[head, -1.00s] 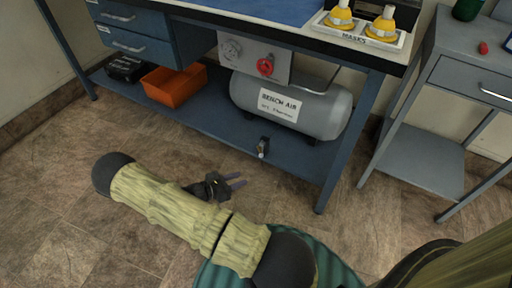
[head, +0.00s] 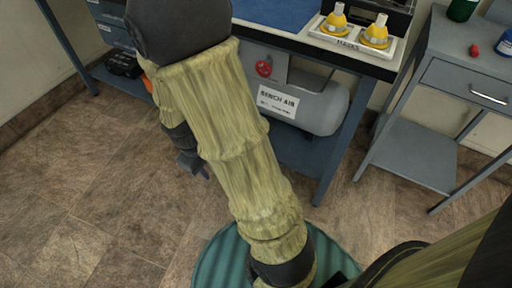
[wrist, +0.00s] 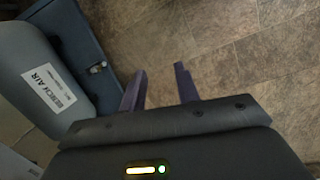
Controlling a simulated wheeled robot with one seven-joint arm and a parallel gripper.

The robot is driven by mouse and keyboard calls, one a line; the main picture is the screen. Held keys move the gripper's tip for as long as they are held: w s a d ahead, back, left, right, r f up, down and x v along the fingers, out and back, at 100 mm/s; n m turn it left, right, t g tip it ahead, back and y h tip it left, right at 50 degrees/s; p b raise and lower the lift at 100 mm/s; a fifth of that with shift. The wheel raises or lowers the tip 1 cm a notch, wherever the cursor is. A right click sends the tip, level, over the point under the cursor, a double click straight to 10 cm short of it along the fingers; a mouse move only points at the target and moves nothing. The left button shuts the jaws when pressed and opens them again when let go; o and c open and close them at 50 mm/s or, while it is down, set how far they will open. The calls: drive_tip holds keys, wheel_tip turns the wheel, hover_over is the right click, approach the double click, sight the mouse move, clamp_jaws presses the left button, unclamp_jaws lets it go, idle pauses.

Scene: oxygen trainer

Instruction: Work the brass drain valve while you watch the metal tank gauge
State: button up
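The grey tank labelled BENCH AIR (head: 322,108) lies on the bench's lower shelf, partly covered by my arm in the head view. It also shows at the left of the wrist view (wrist: 28,50). A small metal fitting (wrist: 97,69), probably the drain valve, sits by the shelf's edge in the wrist view. My arm hides that spot in the head view. The gauge is not visible in either current view. My gripper (wrist: 160,68) is open and empty, its fingers apart over bare floor, right of the fitting. In the head view, it (head: 201,172) is partly behind my arm.
A red knob (head: 264,68) is on the panel above the tank. The blue lower shelf (wrist: 80,35) and bench leg (head: 343,135) bound the space. A grey side cart (head: 408,155) stands right. Yellow masks (head: 375,33) sit in a tray on the bench. Floor (head: 85,190) is clear at left.

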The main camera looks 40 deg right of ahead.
wheel_tip(320, 180, up, 9)
drive_tip(key=s+a+m+t+y+p, duration=0.1)
drive_tip(key=s+a+m+t, duration=0.1)
drive_tip(key=m+t, duration=0.1)
drive_tip(key=shift+s+m+y, duration=0.2)
drive_tip(key=shift+m+y, duration=0.1)
drive_tip(key=shift+y, duration=0.1)
